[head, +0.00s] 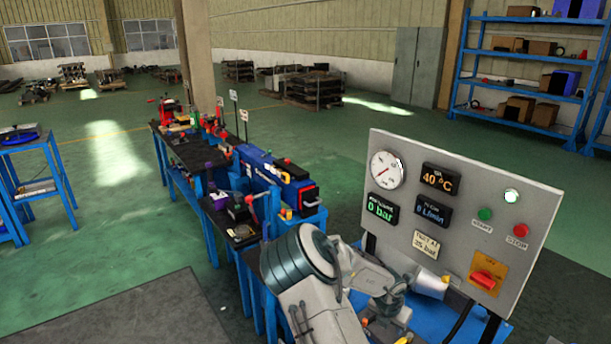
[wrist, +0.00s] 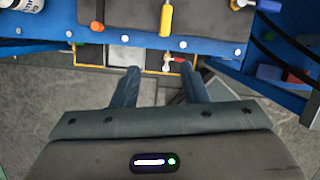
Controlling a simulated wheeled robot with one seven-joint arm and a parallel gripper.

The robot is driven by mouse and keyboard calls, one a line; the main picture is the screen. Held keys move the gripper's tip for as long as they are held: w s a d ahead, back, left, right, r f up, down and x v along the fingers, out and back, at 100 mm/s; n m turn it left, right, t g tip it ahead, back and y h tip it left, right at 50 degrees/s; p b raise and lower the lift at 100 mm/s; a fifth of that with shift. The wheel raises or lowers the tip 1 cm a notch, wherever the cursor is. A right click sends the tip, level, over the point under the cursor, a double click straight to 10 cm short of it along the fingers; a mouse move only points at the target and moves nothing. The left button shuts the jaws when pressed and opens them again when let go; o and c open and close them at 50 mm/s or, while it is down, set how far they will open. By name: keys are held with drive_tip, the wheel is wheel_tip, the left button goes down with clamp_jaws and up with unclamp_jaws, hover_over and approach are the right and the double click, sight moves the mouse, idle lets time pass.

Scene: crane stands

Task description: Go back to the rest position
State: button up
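In the wrist view my gripper (wrist: 158,70) is open, its two dark fingers well apart and nothing held between them. It points over the front edge of a blue bench (wrist: 60,30). In the head view my arm reaches over the bench beside the control panel (head: 465,215); I cannot make out the fingers there. No marked rest position shows.
The panel stands close right of my arm. Blue benches (head: 212,235) run along the left. Open green floor lies beyond.

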drive_tip(key=s+a+r+n+y+b, duration=0.1)
drive_tip(key=s+a+r+n+y, duration=0.2)
drive_tip(key=s+a+r+n, duration=0.6)
drive_tip(key=s+a+r+n+y+b, duration=0.1)
drive_tip(key=s+a+r+n+y, duration=0.15)
drive_tip(key=r+n, duration=0.75)
drive_tip(key=s+r+n+h, duration=0.1)
drive_tip(key=s+r+n, duration=0.3)
drive_tip(key=s+n, duration=0.4)
drive_tip(key=s+r+n+t+h+b, duration=0.1)
drive_tip(key=s+r+n, duration=0.3)
drive_tip(key=n, duration=1.4)
drive_tip(key=s+h, duration=0.1)
drive_tip(key=s, duration=0.3)
drive_tip(key=shift+s+t, duration=0.25)
drive_tip(key=shift+t, duration=0.05)
